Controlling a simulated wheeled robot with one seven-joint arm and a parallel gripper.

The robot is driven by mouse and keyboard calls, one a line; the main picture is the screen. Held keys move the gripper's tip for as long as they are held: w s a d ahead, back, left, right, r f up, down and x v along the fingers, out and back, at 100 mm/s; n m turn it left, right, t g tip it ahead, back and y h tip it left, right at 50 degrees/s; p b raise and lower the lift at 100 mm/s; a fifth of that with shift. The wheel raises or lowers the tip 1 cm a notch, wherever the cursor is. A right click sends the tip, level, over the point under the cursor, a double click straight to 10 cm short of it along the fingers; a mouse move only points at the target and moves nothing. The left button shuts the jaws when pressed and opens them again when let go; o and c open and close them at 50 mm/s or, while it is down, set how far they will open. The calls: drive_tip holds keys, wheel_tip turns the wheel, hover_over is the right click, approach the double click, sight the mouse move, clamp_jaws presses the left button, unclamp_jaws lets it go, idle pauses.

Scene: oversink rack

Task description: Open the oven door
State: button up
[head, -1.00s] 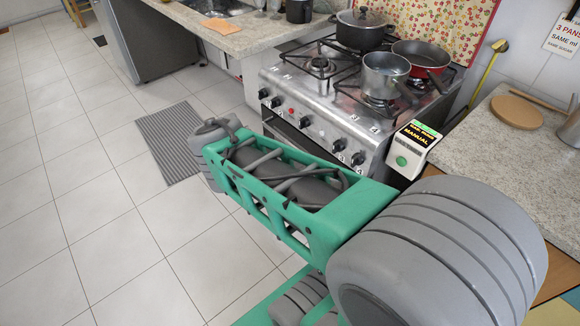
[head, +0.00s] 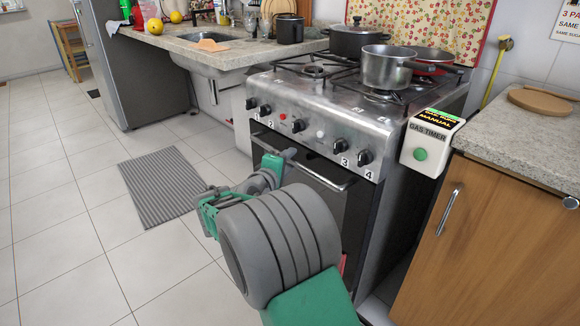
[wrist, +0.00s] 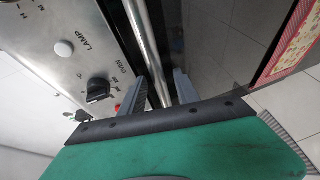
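The stainless steel stove (head: 320,125) stands right of centre in the head view, its dark oven door (head: 335,205) below the knobs. The door looks shut, though my arm covers much of it. The metal handle bar (head: 325,179) runs along the door's top; it also crosses the wrist view (wrist: 150,35). My gripper (head: 284,156) is at the left part of the handle. In the wrist view, my gripper's two fingers (wrist: 162,88) are apart, one on each side of the bar, with a narrow gap visible beside it. I cannot tell whether either finger touches it.
Pots (head: 388,68) stand on the burners. A gas timer box (head: 430,143) is at the stove's right, beside a wooden cabinet (head: 480,225). A grey striped mat (head: 158,185) lies on the tiled floor to the left, where there is free room.

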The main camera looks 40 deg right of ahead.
drive_tip(key=shift+w+d+f, duration=0.15)
drive_tip(key=shift+w+d, duration=0.1)
drive_tip(key=shift+d, duration=0.3)
clamp_jaws()
idle(1.0)
